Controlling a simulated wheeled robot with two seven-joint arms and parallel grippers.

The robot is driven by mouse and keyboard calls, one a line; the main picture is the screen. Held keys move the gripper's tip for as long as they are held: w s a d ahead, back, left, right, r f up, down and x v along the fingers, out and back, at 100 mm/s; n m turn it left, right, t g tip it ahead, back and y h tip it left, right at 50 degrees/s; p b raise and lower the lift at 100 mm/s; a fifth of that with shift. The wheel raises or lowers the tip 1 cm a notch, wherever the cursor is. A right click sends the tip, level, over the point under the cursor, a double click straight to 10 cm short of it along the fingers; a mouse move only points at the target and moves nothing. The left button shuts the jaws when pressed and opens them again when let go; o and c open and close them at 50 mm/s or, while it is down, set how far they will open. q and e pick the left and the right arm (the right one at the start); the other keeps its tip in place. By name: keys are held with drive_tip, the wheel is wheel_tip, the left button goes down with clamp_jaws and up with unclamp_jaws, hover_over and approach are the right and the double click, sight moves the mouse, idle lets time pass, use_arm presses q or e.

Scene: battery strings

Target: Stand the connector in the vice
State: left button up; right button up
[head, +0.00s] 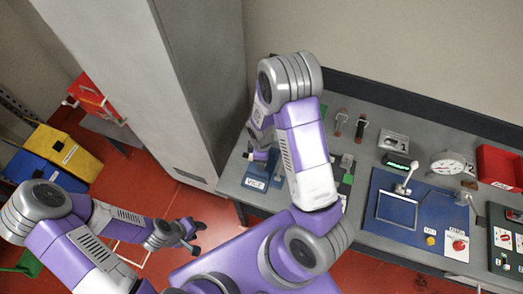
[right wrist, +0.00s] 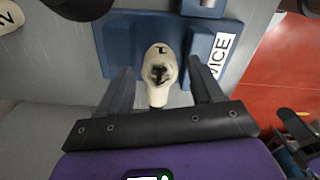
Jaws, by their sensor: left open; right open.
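The blue vice (right wrist: 120,45) with its white VICE label (right wrist: 221,52) fills the upper middle of the right wrist view. It also shows at the left end of the bench in the head view (head: 250,181). A cream connector (right wrist: 161,60) with a dark opening is at the vice, between its blue parts. How deep it sits is hidden. My right gripper (right wrist: 162,88) is open, with one finger on each side of the connector and visible gaps. In the head view my right arm partly hides this spot. My left gripper (head: 192,238) is open and empty above the red floor.
The grey bench (head: 353,205) carries a blue panel (head: 420,215) with a lever, a dial gauge (head: 450,164) and a red bin (head: 498,166) to the right. A grey cabinet (head: 205,80) stands left of the bench. Yellow and blue bins (head: 60,155) are at far left.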

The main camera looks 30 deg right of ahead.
use_arm(q)
drive_tip(key=shift+r, duration=0.2)
use_arm(e)
wheel_tip(320, 180, up, 12)
idle(0.7)
